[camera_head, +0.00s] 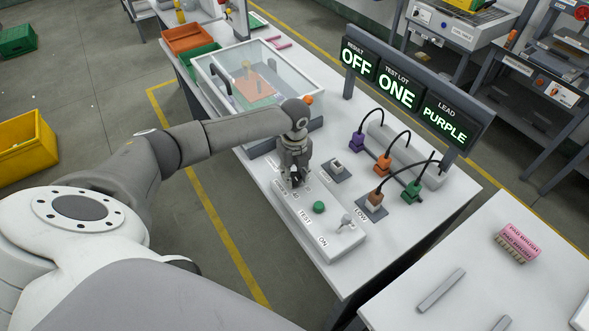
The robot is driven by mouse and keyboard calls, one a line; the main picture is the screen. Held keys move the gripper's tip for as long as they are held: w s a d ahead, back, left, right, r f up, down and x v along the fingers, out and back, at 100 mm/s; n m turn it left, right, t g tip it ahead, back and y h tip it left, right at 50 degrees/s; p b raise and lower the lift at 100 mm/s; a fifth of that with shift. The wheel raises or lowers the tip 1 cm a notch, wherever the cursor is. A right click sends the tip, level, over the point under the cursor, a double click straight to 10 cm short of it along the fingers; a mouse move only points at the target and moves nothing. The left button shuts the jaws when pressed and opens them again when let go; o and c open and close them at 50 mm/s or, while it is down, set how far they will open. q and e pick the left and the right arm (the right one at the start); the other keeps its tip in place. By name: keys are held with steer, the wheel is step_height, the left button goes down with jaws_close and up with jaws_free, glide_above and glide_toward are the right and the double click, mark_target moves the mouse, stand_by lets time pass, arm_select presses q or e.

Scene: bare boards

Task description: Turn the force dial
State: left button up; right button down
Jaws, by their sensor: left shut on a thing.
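The force dial sits at the far end of the white control panel (333,238); my left gripper (293,182) is over it, pointing down. The fingers are shut on the dial, which is mostly hidden beneath them. The panel also has a green button (319,207) marked TEST and a grey toggle lever (346,220) near the ON label. Small dial markings show around the fingertips but are too small to read. My right gripper is not in view.
A clear-walled box (225,92) stands just behind my left arm. Purple (356,142), orange (383,162), brown (375,197) and green (411,192) plugs with cables stand to the right. Signs (398,88) read OFF, ONE, PURPLE.

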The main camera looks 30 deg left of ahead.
mark_target(295, 177)
arm_select(q)
steer(key=shift+m, duration=2.3)
steer(key=o, duration=1)
step_height(295, 177, up, 12)
